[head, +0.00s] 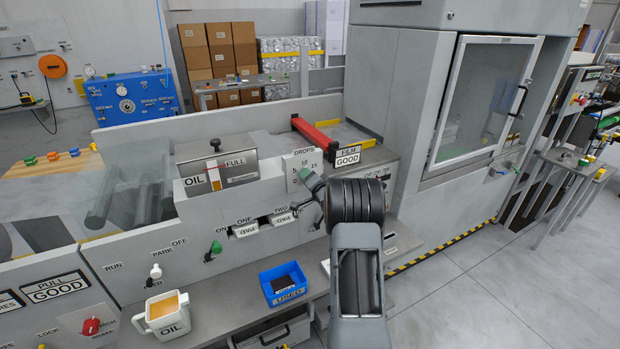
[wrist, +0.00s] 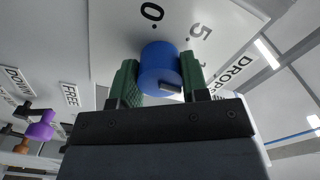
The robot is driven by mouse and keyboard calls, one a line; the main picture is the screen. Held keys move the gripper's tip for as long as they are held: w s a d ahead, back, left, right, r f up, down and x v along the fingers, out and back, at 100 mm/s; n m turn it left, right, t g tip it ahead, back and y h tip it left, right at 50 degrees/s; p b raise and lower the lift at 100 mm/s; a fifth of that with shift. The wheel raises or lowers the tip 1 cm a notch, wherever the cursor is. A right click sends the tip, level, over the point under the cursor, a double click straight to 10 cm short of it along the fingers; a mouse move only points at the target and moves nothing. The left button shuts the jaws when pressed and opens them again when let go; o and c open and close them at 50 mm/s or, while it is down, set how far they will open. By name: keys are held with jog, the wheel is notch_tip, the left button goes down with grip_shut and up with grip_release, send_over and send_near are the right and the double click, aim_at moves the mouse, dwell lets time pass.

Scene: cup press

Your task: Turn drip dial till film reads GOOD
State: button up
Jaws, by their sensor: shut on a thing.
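The drip dial is a blue round knob (wrist: 158,66) with a small dark pointer mark, on a pale plate marked DROPS (wrist: 236,66) with 0 and 5 in the wrist view. My gripper (wrist: 160,80) has its green fingers shut on both sides of the knob. In the head view my gripper (head: 308,177) reaches the DROPS plate (head: 297,157), and its fingers and wrist hide the knob. The film sign (head: 348,157) right of the plate reads GOOD.
An oil tank (head: 213,168) stands left of the dial. Below are PAD levers (head: 246,229), a green-knobbed TRIP lever (head: 215,248), a blue USED bin (head: 286,286) and an OIL jug (head: 167,315). A tall grey cabinet (head: 395,95) rises at right.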

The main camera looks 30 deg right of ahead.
jog(key=o, duration=0.9)
jog(key=shift+s, duration=0.1)
jog(key=s, duration=0.4)
jog(key=s+a+b, duration=0.1)
jog(key=s, duration=0.8)
jog(key=shift+s+a+b, duration=0.3)
jog(key=shift+a+b, duration=0.1)
